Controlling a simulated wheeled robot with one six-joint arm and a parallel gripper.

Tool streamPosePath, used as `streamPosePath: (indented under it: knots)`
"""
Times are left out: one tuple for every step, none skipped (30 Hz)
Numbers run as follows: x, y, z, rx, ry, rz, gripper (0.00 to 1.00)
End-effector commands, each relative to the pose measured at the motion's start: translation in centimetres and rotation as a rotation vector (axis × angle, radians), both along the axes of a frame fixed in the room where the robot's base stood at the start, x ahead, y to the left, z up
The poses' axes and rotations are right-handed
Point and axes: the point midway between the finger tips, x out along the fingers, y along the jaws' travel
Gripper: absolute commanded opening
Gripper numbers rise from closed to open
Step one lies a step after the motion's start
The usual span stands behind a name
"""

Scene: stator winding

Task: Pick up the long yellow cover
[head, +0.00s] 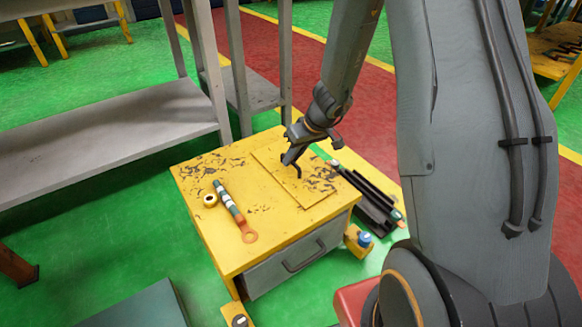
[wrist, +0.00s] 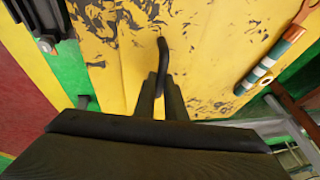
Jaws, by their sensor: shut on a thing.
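The long yellow cover (head: 290,199) is a worn, flat yellow panel on top of the yellow cabinet in the head view. It looks level with the top; I cannot tell whether any gap lies under it. Its dark curved handle (head: 299,172) stands up from it and also shows in the wrist view (wrist: 163,50). My gripper (head: 288,160) is low over the cover, its two dark fingers closed on the handle. In the wrist view the fingers (wrist: 162,85) point at the cover (wrist: 205,65), and the handle's tip shows beyond them.
A tool with an orange ring end (head: 236,216) and a small brass ring (head: 210,200) lie on the cabinet top (head: 215,240), left of the cover. A dark rail-like part (head: 372,200) is at the cabinet's right side. A grey shelf (head: 120,125) stands behind left.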

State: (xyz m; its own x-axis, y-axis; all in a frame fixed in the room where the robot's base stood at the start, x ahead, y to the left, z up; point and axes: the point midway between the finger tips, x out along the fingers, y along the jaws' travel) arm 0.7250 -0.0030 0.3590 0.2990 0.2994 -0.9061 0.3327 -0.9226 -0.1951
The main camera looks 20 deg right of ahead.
Motion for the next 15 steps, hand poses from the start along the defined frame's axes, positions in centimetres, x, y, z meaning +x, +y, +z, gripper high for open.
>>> streamPosePath:
  knots:
    - [0.0,0.0,0.0,0.000,0.000,0.000,0.00]
    - [0.0,0.0,0.1,0.000,0.000,0.000,0.00]
    - [0.0,0.0,0.3,0.000,-0.001,0.000,0.00]
    - [0.0,0.0,0.5,0.000,-0.001,0.000,0.00]
    - [0.0,0.0,0.8,-0.001,-0.001,0.000,0.00]
    - [0.0,0.0,1.2,-0.001,-0.003,0.001,0.00]
    - [0.0,0.0,1.7,-0.001,-0.002,0.000,0.00]
    - [0.0,0.0,2.1,0.000,-0.002,0.001,0.00]
    - [0.0,0.0,2.9,0.000,-0.002,0.001,0.00]
    - [0.0,0.0,3.4,0.000,-0.002,0.001,0.00]
    - [0.0,0.0,4.1,0.000,-0.004,0.002,0.00]
    - [0.0,0.0,4.9,0.000,-0.004,0.002,0.00]
    - [0.0,0.0,5.4,0.000,-0.004,0.001,0.00]
    - [0.0,0.0,6.0,0.000,-0.004,0.001,0.00]
    - [0.0,0.0,6.7,0.000,-0.003,0.000,0.00]
